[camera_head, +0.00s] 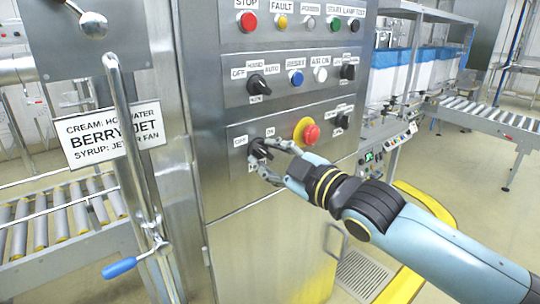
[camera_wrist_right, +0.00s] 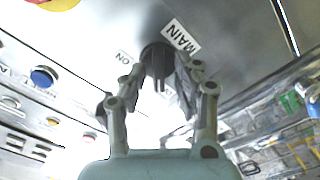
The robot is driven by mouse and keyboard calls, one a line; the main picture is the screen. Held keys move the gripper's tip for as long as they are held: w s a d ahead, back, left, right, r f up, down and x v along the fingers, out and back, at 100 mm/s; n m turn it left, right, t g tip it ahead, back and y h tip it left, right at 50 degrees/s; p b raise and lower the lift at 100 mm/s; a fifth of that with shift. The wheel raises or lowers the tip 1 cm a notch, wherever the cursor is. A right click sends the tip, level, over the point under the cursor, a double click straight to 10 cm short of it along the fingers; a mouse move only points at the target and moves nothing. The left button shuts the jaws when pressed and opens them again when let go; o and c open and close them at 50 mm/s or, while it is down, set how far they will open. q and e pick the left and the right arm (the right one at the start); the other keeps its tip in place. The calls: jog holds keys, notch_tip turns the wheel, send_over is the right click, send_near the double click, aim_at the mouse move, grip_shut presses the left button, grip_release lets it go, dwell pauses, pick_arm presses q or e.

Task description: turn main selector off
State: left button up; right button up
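The main selector is a black rotary knob (camera_head: 259,147) on the lowest panel of the steel cabinet, left of a red mushroom button. An OFF label is at its upper left and an ON label above it. In the right wrist view the knob (camera_wrist_right: 158,62) shows beside a MAIN label, with its ridge between the fingers. My right gripper (camera_head: 268,160) is at the knob, one finger on each side. In the wrist view its fingers (camera_wrist_right: 165,80) are spread; firm contact cannot be seen. The fingers partly hide the knob's pointer. My left gripper is not in view.
A red mushroom button (camera_head: 311,134) on a yellow collar and a small black knob (camera_head: 342,121) lie close to the right. More buttons sit above. A lever with a blue handle (camera_head: 119,268) stands at left. A yellow rail (camera_head: 428,203) runs behind my forearm.

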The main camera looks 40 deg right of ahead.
jog(key=shift+s, duration=0.1)
jog(key=s, duration=1.1)
jog(key=shift+s+d, duration=0.4)
jog(key=shift+d, duration=0.05)
dwell(0.5)
